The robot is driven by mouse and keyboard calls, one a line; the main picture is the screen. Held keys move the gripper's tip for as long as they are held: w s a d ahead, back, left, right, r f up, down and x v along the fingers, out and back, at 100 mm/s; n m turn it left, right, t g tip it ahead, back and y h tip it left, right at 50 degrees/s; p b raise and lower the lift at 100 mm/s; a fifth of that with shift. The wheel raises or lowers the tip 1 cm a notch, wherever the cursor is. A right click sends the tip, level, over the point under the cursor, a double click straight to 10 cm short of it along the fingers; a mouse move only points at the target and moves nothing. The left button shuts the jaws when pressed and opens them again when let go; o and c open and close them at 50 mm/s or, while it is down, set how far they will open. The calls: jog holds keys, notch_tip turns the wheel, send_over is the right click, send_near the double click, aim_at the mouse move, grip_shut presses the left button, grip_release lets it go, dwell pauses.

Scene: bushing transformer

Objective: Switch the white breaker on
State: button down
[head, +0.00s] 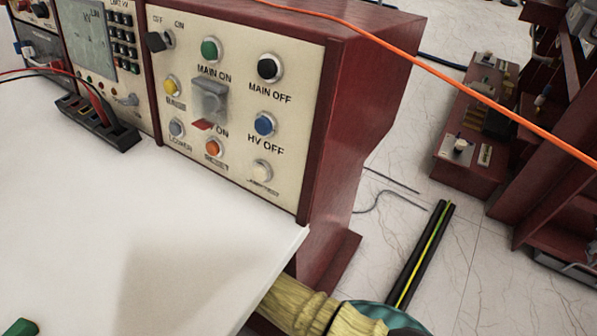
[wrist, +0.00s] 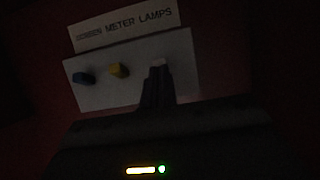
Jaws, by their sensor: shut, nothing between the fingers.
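The white breaker (wrist: 158,62) shows in the wrist view as a small pale shape at the right of a light panel (wrist: 105,92). My gripper (wrist: 157,74) is shut and empty, its fingertips right in front of the white breaker and covering its lower part. I cannot tell whether they touch it, or whether the breaker is on or off. A yellow breaker (wrist: 118,70) and a blue breaker (wrist: 84,78) sit to its left. My gripper is not in the head view.
The wrist view is very dark. The head view shows a red control cabinet (head: 360,90) with labelled buttons, beside a white tabletop (head: 70,210). An orange cable (head: 480,95) crosses above the floor.

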dwell(0.3)
jog(key=s+a+f+p, duration=0.1)
jog(key=s+a, duration=0.5)
jog(key=s, duration=0.3)
jog(key=shift+s+a+f, duration=0.2)
jog(key=shift+s+f, duration=0.05)
jog(key=shift+f, duration=0.05)
dwell(0.4)
